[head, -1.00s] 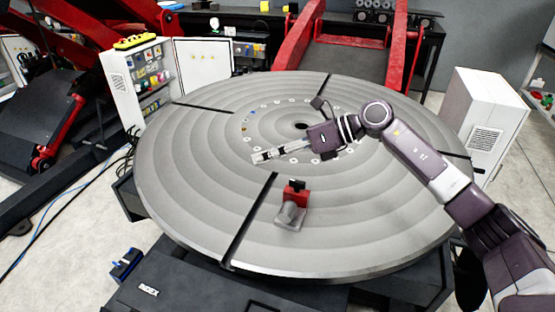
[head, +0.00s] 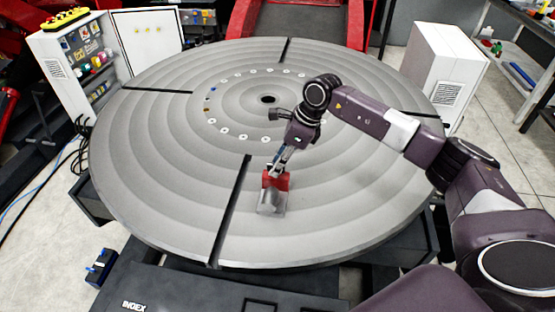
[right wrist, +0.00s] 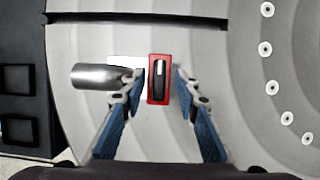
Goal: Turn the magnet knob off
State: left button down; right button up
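The magnet is a small red block (head: 282,181) on the round grey table (head: 330,220), right of the near radial slot. In the right wrist view its red body (right wrist: 151,96) carries a dark knob (right wrist: 160,80) with a light stripe along it. A grey metal cylinder (head: 268,199) lies against the block and shows in the right wrist view (right wrist: 95,76). My right gripper (head: 276,170) is just above the block, pointing down. In the right wrist view its fingers (right wrist: 160,75) are apart on either side of the knob, with a gap at the right finger. My left gripper is not in view.
A white control cabinet (head: 75,60) stands at the back left and a white box (head: 440,65) at the back right. A dark INDEX base (head: 185,292) lies in front. The table top around the magnet is clear.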

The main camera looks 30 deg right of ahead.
jog(key=shift+f, duration=0.1)
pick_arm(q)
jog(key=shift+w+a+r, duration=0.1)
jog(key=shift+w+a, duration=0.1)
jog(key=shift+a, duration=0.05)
pick_arm(e)
grip_shut()
